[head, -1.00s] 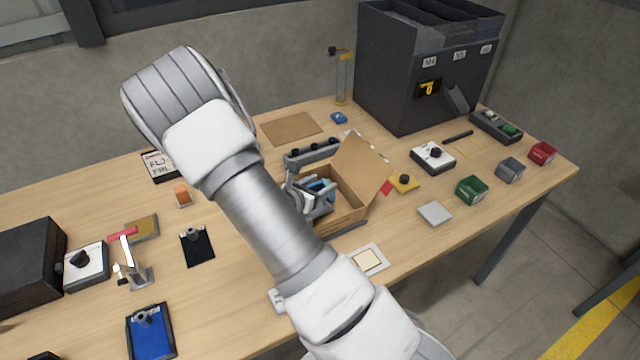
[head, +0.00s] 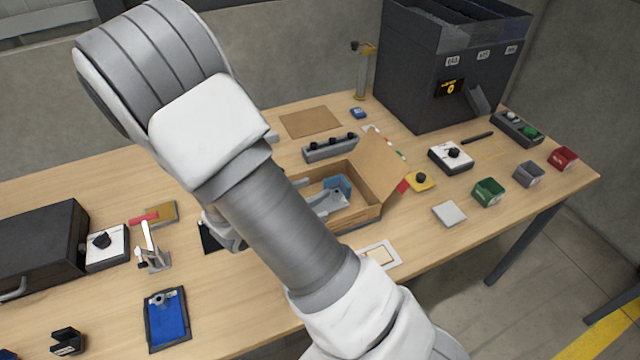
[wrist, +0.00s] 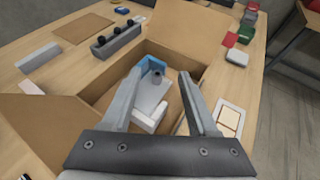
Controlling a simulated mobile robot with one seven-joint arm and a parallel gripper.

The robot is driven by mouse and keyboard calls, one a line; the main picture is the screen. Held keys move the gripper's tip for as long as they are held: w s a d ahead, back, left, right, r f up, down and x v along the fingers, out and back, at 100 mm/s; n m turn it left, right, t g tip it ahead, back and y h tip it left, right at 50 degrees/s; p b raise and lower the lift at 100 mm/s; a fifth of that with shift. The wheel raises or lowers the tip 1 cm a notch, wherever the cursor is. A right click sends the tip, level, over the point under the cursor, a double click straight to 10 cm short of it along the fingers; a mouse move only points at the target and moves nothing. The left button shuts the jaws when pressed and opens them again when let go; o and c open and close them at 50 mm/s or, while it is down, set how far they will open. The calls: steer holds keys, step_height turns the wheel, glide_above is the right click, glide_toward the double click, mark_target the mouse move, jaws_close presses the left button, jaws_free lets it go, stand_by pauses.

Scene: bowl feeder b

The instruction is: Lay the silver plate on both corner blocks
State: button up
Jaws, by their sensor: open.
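The open cardboard box (head: 362,217) holds what looks like the silver plate (head: 338,200), a grey piece with a dark round knob. In the wrist view the silver plate (wrist: 151,92) lies between a blue block (wrist: 153,63) and a whitish block (wrist: 149,123), which I take as the corner blocks. I cannot tell how it rests on either one. My gripper (wrist: 160,74) is open, its two fingers spread over the box with the knob seen between their tips. In the head view my arm hides most of the gripper and the box's left side.
The box's raised flap (head: 382,160) stands on its right. A grey bar with black knobs (head: 331,147) lies behind it, and a framed pale card (head: 381,255) in front. A loose grey square (head: 449,213) lies to the right.

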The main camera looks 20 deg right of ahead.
steer(key=s+d+r+m+g+y, duration=0.35)
steer(key=s+r+m+g, duration=0.25)
steer(key=s+r+m, duration=0.65)
steer(key=s+a+r+m+t+y, duration=0.4)
steer(key=s+a+r+m+y, duration=0.2)
steer(key=m, duration=0.5)
step_height(320, 180, up, 3)
steer(key=shift+s+a+r+m+t+y, duration=0.15)
steer(key=shift+s+a+m+t+y, duration=0.2)
steer(key=shift+a+y, duration=0.75)
steer(key=shift+a, duration=0.15)
steer(key=shift+c, duration=0.8)
steer(key=shift+a, duration=0.2)
